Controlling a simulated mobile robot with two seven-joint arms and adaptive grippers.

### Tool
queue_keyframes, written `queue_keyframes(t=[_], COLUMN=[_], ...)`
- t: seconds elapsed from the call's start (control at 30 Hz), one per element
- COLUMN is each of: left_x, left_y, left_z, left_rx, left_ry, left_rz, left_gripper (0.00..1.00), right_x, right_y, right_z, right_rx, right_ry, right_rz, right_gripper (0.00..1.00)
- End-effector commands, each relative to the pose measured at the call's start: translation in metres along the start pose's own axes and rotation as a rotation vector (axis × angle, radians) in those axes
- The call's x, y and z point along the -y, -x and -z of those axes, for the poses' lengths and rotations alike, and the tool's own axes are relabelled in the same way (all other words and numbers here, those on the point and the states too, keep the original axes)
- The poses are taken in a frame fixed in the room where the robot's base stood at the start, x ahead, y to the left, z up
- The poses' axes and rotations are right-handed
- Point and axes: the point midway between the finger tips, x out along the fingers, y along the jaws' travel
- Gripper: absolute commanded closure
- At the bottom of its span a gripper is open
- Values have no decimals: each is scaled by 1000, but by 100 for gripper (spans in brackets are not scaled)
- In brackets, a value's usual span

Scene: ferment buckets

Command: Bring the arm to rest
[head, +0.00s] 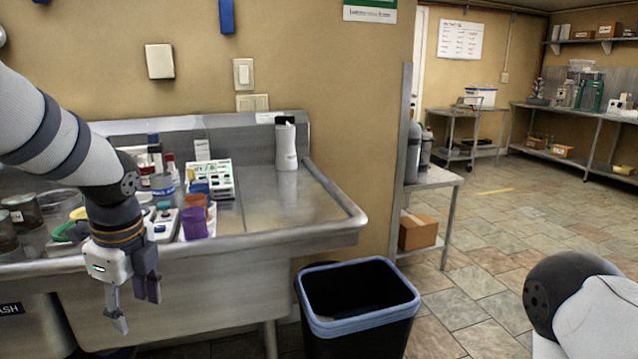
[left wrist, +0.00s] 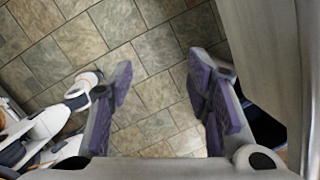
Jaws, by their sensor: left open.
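My left arm comes in from the left in the head view, bent down over the front edge of the steel counter. My left gripper (head: 135,302) hangs fingers down in front of the counter's front panel, open and empty. In the left wrist view its two purple-padded fingers (left wrist: 165,95) are apart, with only tiled floor between them. My right arm shows only as a rounded dark and white link at the lower right of the head view; its gripper is out of view.
The steel counter (head: 285,215) carries bottles, jars, a purple cup (head: 194,223), a white device (head: 212,178) and a white bottle (head: 286,145). A black bin with a blue rim (head: 360,328) stands right of the gripper. Tiled floor lies open beyond, towards a shelf with a cardboard box (head: 418,232).

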Motion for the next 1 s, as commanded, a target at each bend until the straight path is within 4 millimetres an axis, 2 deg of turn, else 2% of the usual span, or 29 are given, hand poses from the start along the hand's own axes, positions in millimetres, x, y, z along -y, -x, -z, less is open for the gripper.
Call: queue_keyframes(t=[0.03, 0.07, 0.1, 0.17, 0.2, 0.27, 0.3, 0.37, 0.4, 0.5, 0.53, 0.6, 0.7, 1.0], left_x=[-14, -24, -38, -68, -92, -135, -168, -217, -249, -314, -329, -353, -366, -365], left_y=[-34, -54, -80, -119, -143, -176, -194, -214, -222, -227, -227, -224, -222, -222], left_z=[18, 30, 47, 73, 90, 115, 129, 147, 154, 164, 164, 164, 164, 164], left_rx=[-36, -59, -89, -130, -152, -170, -170, -150, -125, -48, -26, 15, 39, 37], left_ry=[70, 130, 217, 372, 491, 691, 835, 1052, 1190, 1474, 1539, 1649, 1720, 1727], left_rz=[-32, -45, -65, -105, -136, -191, -229, -281, -311, -348, -352, -353, -347, -344], left_gripper=[55, 55, 55, 55, 55, 55, 55, 55, 55, 55, 55, 55, 55, 55], right_x=[0, 0, 0, 0, 0, 0, 0, 0, 0, 0, 0, 0, 0, 0], right_y=[-1, -1, -1, -1, -1, 0, 0, 0, 0, 0, 0, 0, 0, 0], right_z=[0, 0, 0, 0, 0, 0, 0, 0, 0, 0, 0, 0, 0, 0], right_rx=[0, 0, 0, 1, 1, 2, 2, 2, 2, 1, 1, 0, 0, 1], right_ry=[0, 0, 0, 0, 0, 0, 0, 0, 0, 0, 0, 0, 0, 0], right_rz=[0, 0, 0, 0, 0, 0, 0, 0, 0, 0, 0, 0, 0, 0], right_gripper=[60, 60, 60, 60, 60, 60, 60, 60, 60, 60, 60, 60, 60, 60])
